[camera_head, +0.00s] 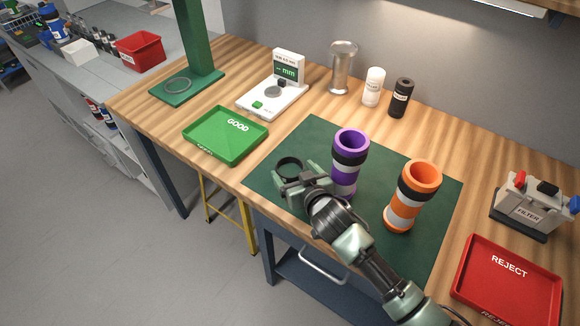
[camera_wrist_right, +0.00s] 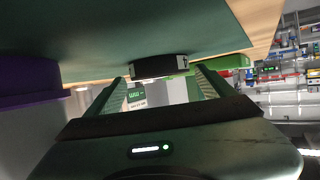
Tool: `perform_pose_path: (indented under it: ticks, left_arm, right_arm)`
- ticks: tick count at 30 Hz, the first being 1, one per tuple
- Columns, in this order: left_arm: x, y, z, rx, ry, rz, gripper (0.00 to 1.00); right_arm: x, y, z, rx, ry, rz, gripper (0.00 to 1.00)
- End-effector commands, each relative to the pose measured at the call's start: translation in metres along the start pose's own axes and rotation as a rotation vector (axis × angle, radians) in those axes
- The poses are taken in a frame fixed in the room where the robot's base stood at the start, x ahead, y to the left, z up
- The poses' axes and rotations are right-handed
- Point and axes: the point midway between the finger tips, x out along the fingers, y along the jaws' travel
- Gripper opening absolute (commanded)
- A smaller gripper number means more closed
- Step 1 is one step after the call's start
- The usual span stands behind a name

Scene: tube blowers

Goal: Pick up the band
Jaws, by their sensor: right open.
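The band is a short black ring (camera_head: 289,165) on the left part of the dark green mat (camera_head: 330,138). My right gripper (camera_head: 296,173) is open just beside the band, low over the mat. In the right wrist view the band (camera_wrist_right: 158,68) shows between and beyond the two open fingertips (camera_wrist_right: 160,78). I cannot tell whether the fingers reach around it. The picture there is turned over, with the mat along the top. My left gripper is not in view.
A purple tube (camera_head: 347,160) and an orange tube (camera_head: 412,195) stand on the mat right of my gripper, the purple one close. A green GOOD tray (camera_head: 225,133) lies left, a red REJECT tray (camera_head: 507,285) right. A gauge (camera_head: 272,98) stands behind.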

Motion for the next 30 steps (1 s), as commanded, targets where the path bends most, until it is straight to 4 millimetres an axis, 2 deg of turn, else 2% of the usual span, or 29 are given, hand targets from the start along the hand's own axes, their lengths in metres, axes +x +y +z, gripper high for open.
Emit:
perform_pose_path:
  ticks: [4,12,14,18,26,30]
  left_arm:
    - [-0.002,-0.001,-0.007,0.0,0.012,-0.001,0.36]
    - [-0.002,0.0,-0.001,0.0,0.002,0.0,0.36]
    - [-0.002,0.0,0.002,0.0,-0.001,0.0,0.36]
    - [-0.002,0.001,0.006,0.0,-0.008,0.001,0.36]
    - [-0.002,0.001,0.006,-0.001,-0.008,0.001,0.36]
    - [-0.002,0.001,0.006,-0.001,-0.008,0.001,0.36]
  right_arm:
    - [0.016,-0.001,0.0,-0.001,-0.001,-0.001,0.84]
    - [0.019,-0.001,0.001,0.0,0.0,-0.001,0.84]
    - [0.019,-0.001,0.001,0.0,-0.001,-0.001,0.7]
    - [0.019,-0.001,0.001,0.0,-0.001,-0.001,0.33]
    - [0.018,-0.001,0.0,0.0,-0.001,-0.001,0.33]
    - [0.016,0.0,-0.007,-0.001,0.002,-0.001,0.33]
